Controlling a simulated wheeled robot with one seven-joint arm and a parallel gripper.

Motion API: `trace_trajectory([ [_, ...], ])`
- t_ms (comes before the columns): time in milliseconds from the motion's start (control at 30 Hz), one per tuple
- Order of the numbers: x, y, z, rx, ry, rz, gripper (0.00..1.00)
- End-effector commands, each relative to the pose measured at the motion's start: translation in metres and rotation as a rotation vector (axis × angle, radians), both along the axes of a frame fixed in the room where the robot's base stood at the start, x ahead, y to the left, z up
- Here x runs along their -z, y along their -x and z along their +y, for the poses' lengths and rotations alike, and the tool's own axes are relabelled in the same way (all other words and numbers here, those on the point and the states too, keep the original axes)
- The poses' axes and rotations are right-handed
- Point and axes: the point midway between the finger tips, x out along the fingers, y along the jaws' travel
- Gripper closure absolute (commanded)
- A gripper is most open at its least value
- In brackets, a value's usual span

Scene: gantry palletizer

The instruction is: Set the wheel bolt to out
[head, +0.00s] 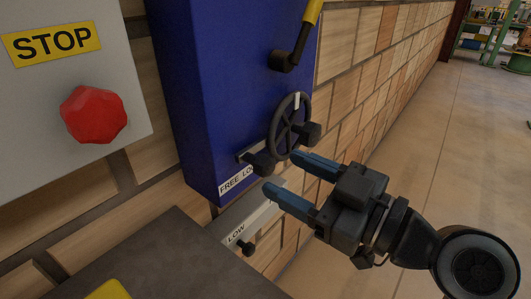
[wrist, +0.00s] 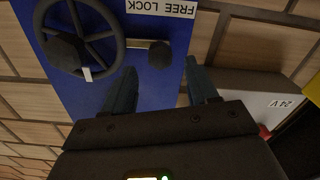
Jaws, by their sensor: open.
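The wheel bolt (head: 262,163) is a dark knob on a pale slot plate, low on the blue cabinet (head: 215,90), beside the black handwheel (head: 281,136). In the wrist view the bolt (wrist: 159,55) shows between my two fingers, near the handwheel rim (wrist: 113,36). A white label reading FREE LOCK (wrist: 161,8) is beside it; the head view shows it partly covered. My gripper (head: 283,173) is open and empty, its blue fingertips just in front of the bolt, apparently apart from it. In the wrist view my gripper (wrist: 159,68) points at the cabinet.
A yellow-handled lever (head: 291,48) stands above the handwheel. A red stop button (head: 93,114) is on a grey box at left. Open floor (head: 440,140) lies to the right.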

Motion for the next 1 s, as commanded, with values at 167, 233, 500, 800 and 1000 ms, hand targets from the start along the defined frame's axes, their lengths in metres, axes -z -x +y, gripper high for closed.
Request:
trace_trajectory([
  [167, -0.002, -0.014, 0.02, -0.003, -0.001, 0.002, 0.42],
  [233, -0.001, -0.021, 0.029, -0.002, 0.0, 0.002, 0.42],
  [500, 0.0, -0.041, 0.054, 0.0, -0.001, 0.003, 0.42],
  [800, 0.001, -0.045, 0.058, 0.003, -0.001, 0.003, 0.42],
  [1000, 0.001, -0.045, 0.058, 0.003, -0.001, 0.003, 0.54],
])
